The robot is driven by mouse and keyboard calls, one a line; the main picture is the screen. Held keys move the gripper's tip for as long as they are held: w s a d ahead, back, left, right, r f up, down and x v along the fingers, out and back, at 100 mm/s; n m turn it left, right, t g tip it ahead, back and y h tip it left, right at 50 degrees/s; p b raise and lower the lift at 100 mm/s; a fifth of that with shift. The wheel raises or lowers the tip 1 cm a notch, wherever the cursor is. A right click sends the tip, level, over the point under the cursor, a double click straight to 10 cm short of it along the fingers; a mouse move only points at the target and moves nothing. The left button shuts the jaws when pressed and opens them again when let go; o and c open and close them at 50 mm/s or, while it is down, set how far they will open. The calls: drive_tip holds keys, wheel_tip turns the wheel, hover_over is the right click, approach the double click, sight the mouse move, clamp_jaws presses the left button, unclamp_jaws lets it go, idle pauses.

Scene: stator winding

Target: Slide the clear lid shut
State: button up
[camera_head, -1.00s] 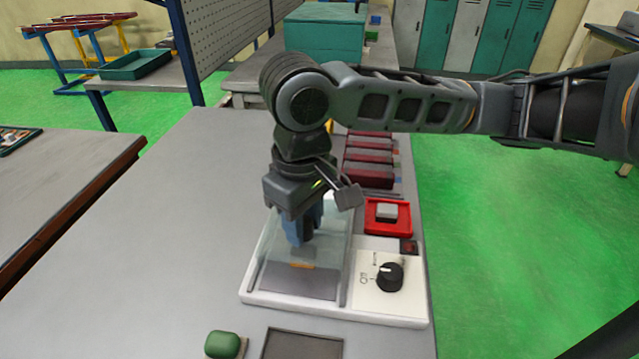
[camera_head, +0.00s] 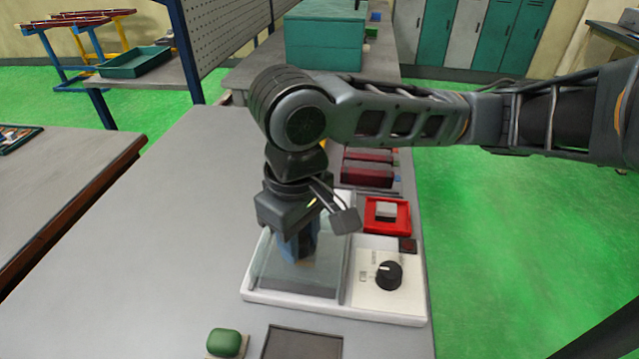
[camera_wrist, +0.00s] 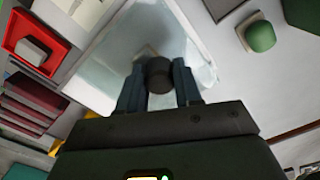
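The clear lid (camera_head: 268,278) lies over the well of a white machine (camera_head: 385,318) on the bench, covering the well down to near its front rim. My gripper (camera_head: 298,258) points down over the lid. In the wrist view, the blue fingers of my gripper (camera_wrist: 159,88) stand against both sides of a dark round knob (camera_wrist: 158,75) on the clear lid (camera_wrist: 190,45). The knob is hidden behind the fingers in the head view. The well floor shows dimly through the lid.
A black dial (camera_head: 388,275) sits on the machine's right panel. A red tray (camera_head: 387,215) with a grey block and dark red boxes (camera_head: 368,174) lie behind it. A green object (camera_head: 224,342) and a dark plate (camera_head: 302,345) lie in front. The bench's left side is clear.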

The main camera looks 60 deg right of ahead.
drive_tip(key=shift+o, duration=1.1)
drive_tip(key=shift+a+r+p, duration=0.1)
drive_tip(key=shift+r+p, duration=0.1)
drive_tip(key=shift+p, duration=0.3)
wheel_tip(320, 180, up, 6)
drive_tip(key=p, duration=0.4)
drive_tip(key=shift+f+p, duration=0.25)
drive_tip(key=shift+p, duration=0.15)
